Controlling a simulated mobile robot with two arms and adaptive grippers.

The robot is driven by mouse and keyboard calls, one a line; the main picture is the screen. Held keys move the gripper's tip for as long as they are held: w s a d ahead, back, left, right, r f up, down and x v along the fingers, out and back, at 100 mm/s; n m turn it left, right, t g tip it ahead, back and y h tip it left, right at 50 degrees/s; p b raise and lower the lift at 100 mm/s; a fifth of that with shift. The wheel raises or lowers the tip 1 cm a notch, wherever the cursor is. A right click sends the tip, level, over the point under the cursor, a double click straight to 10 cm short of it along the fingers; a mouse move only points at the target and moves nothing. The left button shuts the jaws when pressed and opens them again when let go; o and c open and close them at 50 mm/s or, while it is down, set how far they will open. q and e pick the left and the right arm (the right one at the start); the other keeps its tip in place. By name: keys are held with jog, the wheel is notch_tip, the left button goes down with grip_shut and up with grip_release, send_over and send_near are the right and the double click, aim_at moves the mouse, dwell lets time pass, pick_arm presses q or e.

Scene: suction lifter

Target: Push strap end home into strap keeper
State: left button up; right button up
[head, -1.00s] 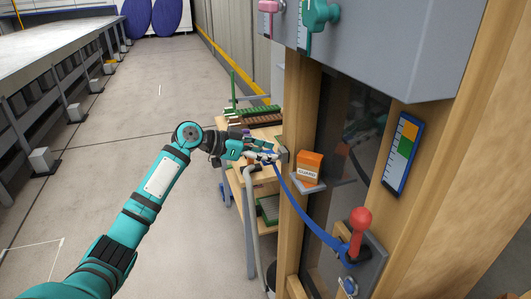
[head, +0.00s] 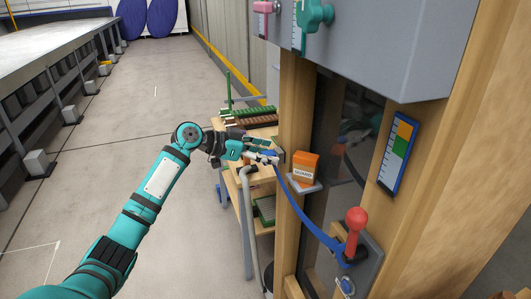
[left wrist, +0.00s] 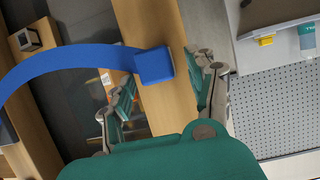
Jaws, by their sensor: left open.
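A blue strap (head: 301,203) runs from beside a red-knobbed lever up to the wooden post. Its end is a thick blue block (left wrist: 153,65), in front of the post in the left wrist view. My left gripper (head: 269,157) is at the strap's upper end, beside the post. Its fingers (left wrist: 170,80) are spread apart, one on each side of the post in the picture, with the blue block ahead between them. I see no finger clearly touching the block. A small grey bracket (head: 282,157), possibly the keeper, is on the post by the fingertips, partly hidden. My right gripper is not in view.
An orange box marked GUARD (head: 305,168) sits on a small grey shelf right of the post. The red-knobbed lever (head: 356,222) is lower right. A wooden cart (head: 236,190) stands behind my gripper. The floor to the left is open.

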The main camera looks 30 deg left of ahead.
pick_arm(q)
jog(key=v, duration=1.2)
jog(key=w+a+f+n+y, duration=0.1)
jog(key=a+f+n+y, duration=0.15)
jog(key=f, duration=0.95)
jog(key=w+a+f+n+y, duration=0.15)
jog(key=f+n, duration=0.25)
jog(key=f, duration=0.9)
jog(key=s+d+f+n+g+y, duration=0.1)
jog(key=s+f+g, duration=0.1)
jog(key=s+f, duration=0.65)
jog(key=s+d+f+n+g+y, duration=0.15)
jog(key=s+f, duration=0.25)
jog(key=f, duration=1)
jog(key=s+d+f+g+y, duration=0.1)
jog(key=s+f+g+y, duration=0.1)
jog(key=s+f, duration=0.65)
jog(key=s+d+f+m+g, duration=0.1)
jog(key=s+d+f, duration=0.5)
jog(key=s, duration=0.3)
jog(key=s+d+f+m+g, duration=0.1)
jog(key=s+d+f, duration=0.5)
jog(key=s, duration=0.4)
jog(key=s+d+f+m+g+b, duration=0.1)
jog(key=s+d+f, duration=0.5)
jog(key=s, duration=0.4)
jog(key=shift+s+d+f+g, duration=0.15)
jog(key=shift+s+d+g, duration=0.05)
jog(key=shift+d+g, duration=0.2)
